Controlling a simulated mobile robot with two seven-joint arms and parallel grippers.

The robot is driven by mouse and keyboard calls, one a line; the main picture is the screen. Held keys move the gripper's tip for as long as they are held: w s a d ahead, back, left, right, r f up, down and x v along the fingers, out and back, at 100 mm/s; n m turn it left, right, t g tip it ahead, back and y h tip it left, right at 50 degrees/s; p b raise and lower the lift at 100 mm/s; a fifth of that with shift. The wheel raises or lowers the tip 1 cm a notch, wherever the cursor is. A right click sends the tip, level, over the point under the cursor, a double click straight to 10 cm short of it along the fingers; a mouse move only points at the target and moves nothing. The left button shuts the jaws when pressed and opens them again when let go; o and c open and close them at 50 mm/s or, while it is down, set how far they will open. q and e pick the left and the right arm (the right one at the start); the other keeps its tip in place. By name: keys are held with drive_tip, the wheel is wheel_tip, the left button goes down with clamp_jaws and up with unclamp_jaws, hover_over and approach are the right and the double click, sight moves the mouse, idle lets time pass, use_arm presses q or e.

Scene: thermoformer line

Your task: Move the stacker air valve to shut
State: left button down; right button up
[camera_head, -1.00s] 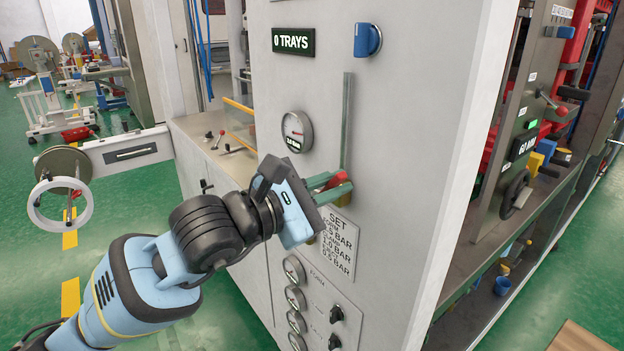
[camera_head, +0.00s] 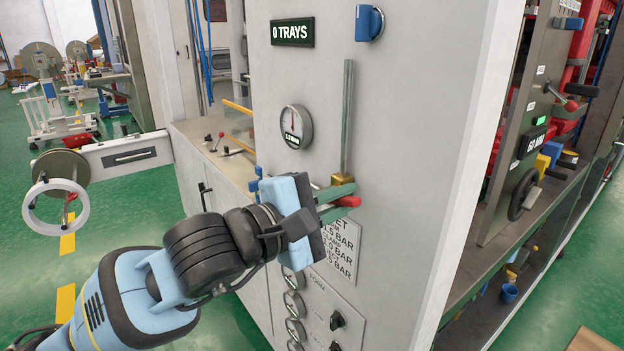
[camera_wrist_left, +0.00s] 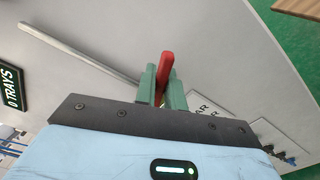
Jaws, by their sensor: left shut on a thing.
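The stacker air valve has a brass body (camera_head: 343,180) at the foot of a vertical grey pipe on the pale cabinet face. Its red lever (camera_head: 348,201) shows its end pointing right, roughly level in the head view. My left gripper (camera_head: 338,201) reaches in from the left with its green fingers shut on the red lever. In the left wrist view the red lever (camera_wrist_left: 166,68) stands between the two green fingers (camera_wrist_left: 162,86). The fingers hide the rest of the lever. My right gripper is not in view.
A round gauge (camera_head: 296,127) sits left of the pipe. A blue knob (camera_head: 369,22) and the "0 TRAYS" display (camera_head: 292,32) are above. A printed setting label (camera_head: 342,250) and several small gauges and black knobs are below.

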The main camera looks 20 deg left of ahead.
use_arm(q)
drive_tip(key=shift+f+m, duration=0.2)
drive_tip(key=shift+m, duration=0.1)
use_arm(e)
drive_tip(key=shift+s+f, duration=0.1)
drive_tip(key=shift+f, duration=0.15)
use_arm(q)
drive_tip(key=shift+f+m+b, duration=0.4)
drive_tip(key=shift+m+b, duration=0.05)
drive_tip(key=shift+m, duration=0.05)
drive_tip(key=shift+d+f+m+b, duration=0.15)
drive_tip(key=shift+f+m+b, duration=0.15)
drive_tip(key=shift+m+b, duration=0.45)
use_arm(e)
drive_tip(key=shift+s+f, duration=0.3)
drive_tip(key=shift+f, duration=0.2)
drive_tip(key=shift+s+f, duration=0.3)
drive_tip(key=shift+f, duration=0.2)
use_arm(q)
drive_tip(key=c, duration=1.4)
unclamp_jaws()
drive_tip(key=shift+s, duration=0.1)
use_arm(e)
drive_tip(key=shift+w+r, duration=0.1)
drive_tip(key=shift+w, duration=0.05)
